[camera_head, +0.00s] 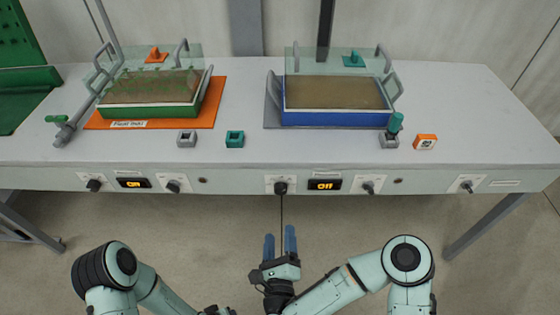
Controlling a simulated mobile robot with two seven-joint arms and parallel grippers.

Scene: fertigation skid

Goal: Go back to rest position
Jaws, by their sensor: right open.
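My right gripper (280,246) shows at the bottom centre, below the table's front edge and over the floor. Its two blue fingers point toward the table and stand apart with nothing between them. My left arm (150,290) comes in at the bottom left. Only a dark part of its far end shows at the bottom edge, and its fingers are out of view.
The grey table (240,155) holds a green tray (150,110) on an orange mat and a blue tray (335,118). Small blocks, a teal peg (395,123) and a grey pipe (75,125) stand nearby. Knobs and two displays line the front panel. Floor before it is clear.

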